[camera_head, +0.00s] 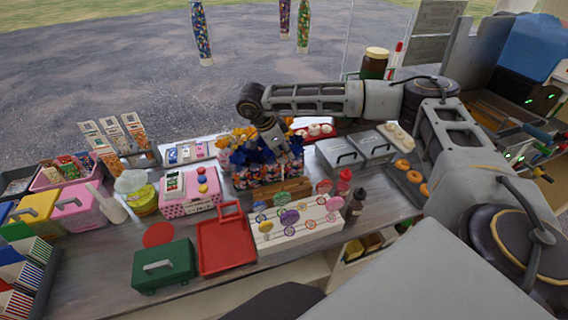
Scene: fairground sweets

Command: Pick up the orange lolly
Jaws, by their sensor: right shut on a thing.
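Lollies in blue and orange wrappers (241,143) stand bunched in a patterned box (258,176) near the middle of the counter. My right gripper (275,148) comes down from above into the bunch and is shut on a lolly there. Its fingertips are partly hidden among the wrappers, and the held lolly's colour cannot be made out clearly. A white stand (304,232) in front holds several round swirl lollies, among them a yellowish one (265,226). My left gripper is not in view.
A red tray (228,243) and a green box (164,266) lie at the front. A pink spotted box (190,195) stands to the left. Sauce bottles (355,205) and lidded metal pans (340,152) stand to the right.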

